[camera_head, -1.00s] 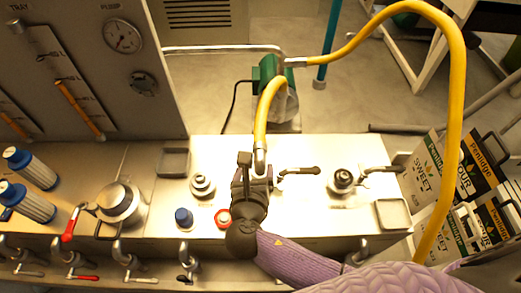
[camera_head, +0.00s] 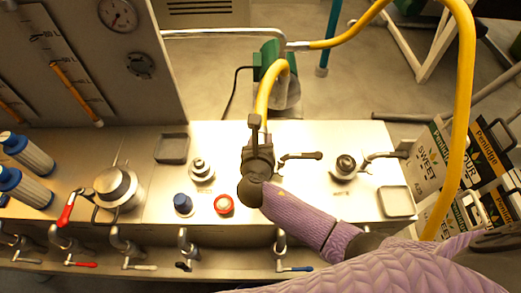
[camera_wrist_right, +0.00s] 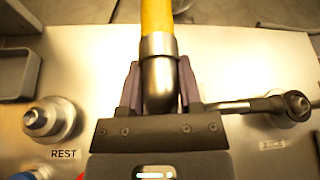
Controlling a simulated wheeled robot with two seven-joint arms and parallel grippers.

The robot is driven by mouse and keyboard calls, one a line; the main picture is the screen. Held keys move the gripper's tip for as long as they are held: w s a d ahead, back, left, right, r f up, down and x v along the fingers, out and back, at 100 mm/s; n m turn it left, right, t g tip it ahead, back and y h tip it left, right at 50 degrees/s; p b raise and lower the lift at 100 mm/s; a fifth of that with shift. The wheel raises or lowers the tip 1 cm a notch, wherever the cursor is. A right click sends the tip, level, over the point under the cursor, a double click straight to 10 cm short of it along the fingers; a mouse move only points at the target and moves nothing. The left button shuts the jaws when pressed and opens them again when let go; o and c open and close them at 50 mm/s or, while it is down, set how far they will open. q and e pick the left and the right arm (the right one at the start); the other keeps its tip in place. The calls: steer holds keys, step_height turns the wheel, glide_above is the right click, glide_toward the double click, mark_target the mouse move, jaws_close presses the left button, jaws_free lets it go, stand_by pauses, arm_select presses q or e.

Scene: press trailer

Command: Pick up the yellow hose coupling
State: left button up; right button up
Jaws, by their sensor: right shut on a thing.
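The yellow hose (camera_head: 263,99) ends in a metal coupling (camera_wrist_right: 159,78), which shows large in the right wrist view. My right gripper (camera_wrist_right: 160,88) is shut on this metal end, with one dark finger on each side of it. In the head view my right gripper (camera_head: 257,140) is over the middle of the steel counter, and the hose runs from it up and away to a green pump. The gripper hides most of the coupling in the head view. My left gripper does not show.
The steel counter (camera_head: 330,210) holds a metal fitting (camera_head: 201,170), a blue cap (camera_head: 183,204), a red cap (camera_head: 224,204), a lever valve (camera_head: 302,155) and a black-topped fitting (camera_head: 346,165). The green pump (camera_head: 268,58) stands behind. Printed cartons (camera_head: 480,165) stand at right.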

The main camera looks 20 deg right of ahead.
jaws_close()
stand_by(0.9)
